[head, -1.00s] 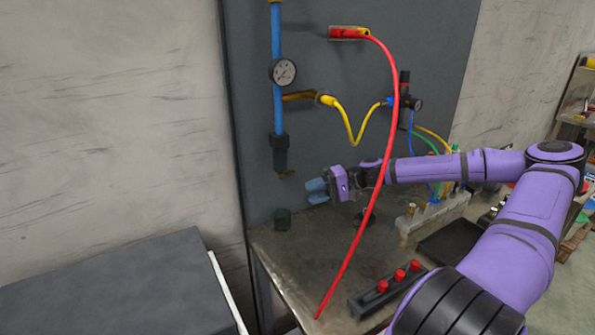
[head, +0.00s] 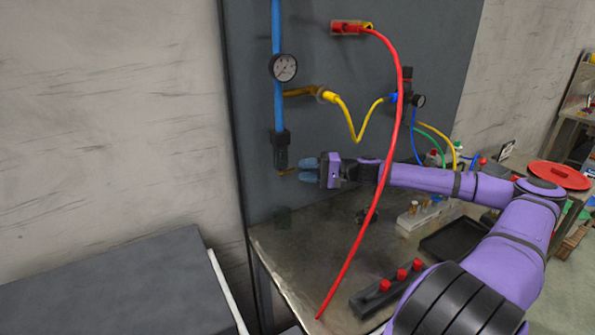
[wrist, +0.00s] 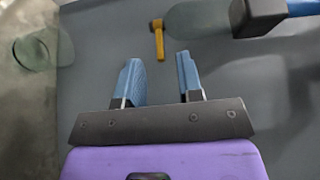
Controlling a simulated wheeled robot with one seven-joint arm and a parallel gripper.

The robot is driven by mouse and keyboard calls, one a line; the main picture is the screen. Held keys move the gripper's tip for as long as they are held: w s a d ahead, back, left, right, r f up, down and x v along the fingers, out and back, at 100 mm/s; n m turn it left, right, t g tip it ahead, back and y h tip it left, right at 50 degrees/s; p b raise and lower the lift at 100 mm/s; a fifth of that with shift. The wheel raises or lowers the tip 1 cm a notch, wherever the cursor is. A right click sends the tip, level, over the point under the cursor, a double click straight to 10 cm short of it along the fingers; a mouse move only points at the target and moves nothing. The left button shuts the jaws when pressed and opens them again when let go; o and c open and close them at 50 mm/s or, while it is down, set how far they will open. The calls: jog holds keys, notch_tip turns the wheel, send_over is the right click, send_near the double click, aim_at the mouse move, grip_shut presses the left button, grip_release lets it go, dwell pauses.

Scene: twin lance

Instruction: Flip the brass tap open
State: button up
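The brass tap (head: 288,172) is a small yellow-brown lever at the bottom of the dark filter bowl on the blue pipe. In the wrist view the brass lever (wrist: 158,42) points toward me, just beyond and between my two fingertips. My gripper (head: 304,169), with blue fingers, is just right of the tap in the head view. In the wrist view my gripper (wrist: 159,62) is open, with nothing between its fingers. The lever appears short of the fingers, but I cannot tell the exact gap.
A clear cup (head: 283,216) stands on the bench (head: 300,255) below the tap; it shows at left in the wrist view (wrist: 42,48). A red hose (head: 375,200) hangs in front of my arm. The dark panel (head: 320,120) stands behind. A gauge (head: 284,67) is above.

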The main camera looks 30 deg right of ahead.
aim_at(295, 169)
jog(key=shift+x, duration=1.4)
grip_shut()
jog(key=shift+w, duration=0.1)
jog(key=shift+w+d+n+g+y, duration=0.1)
jog(key=shift+w+n+g+y, duration=0.15)
jog(key=shift+n+g+y, duration=0.6)
jog(key=shift+g+h, duration=0.25)
jog(key=shift+g, duration=0.1)
grip_release()
